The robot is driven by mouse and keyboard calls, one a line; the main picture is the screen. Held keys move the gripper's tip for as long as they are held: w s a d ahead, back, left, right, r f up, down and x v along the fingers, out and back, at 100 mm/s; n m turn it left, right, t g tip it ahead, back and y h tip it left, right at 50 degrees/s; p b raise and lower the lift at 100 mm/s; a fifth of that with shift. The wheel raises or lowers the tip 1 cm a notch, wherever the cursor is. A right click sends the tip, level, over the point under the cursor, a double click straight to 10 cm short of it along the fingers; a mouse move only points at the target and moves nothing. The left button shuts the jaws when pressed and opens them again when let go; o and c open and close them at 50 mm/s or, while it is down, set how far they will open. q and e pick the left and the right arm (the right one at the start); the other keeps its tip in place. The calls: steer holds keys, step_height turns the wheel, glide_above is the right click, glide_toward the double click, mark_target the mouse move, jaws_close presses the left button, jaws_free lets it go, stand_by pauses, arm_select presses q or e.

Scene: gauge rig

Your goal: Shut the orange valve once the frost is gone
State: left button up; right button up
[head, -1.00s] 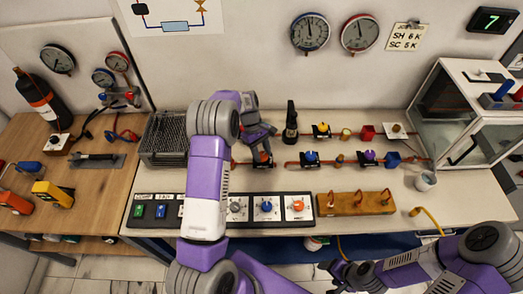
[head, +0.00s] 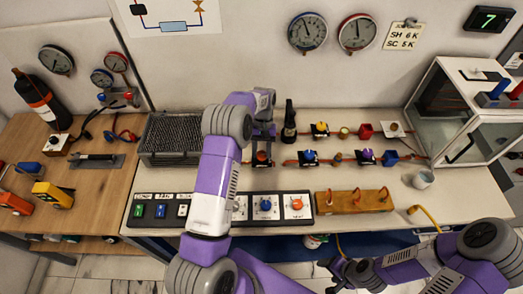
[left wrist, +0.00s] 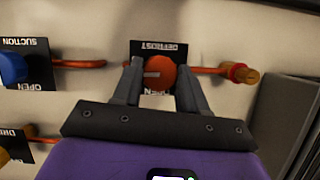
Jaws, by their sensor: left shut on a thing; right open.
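The orange valve (left wrist: 160,74) has a round knob on a black plate marked DEFROST and OPEN. A pale mark on the knob points left, along the pipe, in the left wrist view. My left gripper (left wrist: 158,78) is shut on this knob, one finger on each side. In the head view the valve (head: 261,159) sits at the left end of the front pipe, below my left gripper (head: 262,146). The finned coil (head: 178,135) at the back left looks dark, with no clear white frost. My right gripper (head: 352,275) is open and empty, low at the front.
A blue valve (head: 310,155) and purple valve (head: 365,156) stand to the right on the front pipe. A dark upright object (head: 289,122) stands just behind. A switch panel (head: 265,206) and wooden block (head: 353,200) lie in front. The display (head: 488,19) reads 7.

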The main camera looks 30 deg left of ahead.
arm_select(q)
steer(key=shift+m, duration=0.4)
steer(key=o, duration=1.1)
steer(key=shift+c, duration=0.2)
steer(key=shift+r, duration=0.1)
steer(key=v, duration=0.7)
steer(key=shift+r, duration=0.2)
steer(key=shift+w+d+r, duration=0.1)
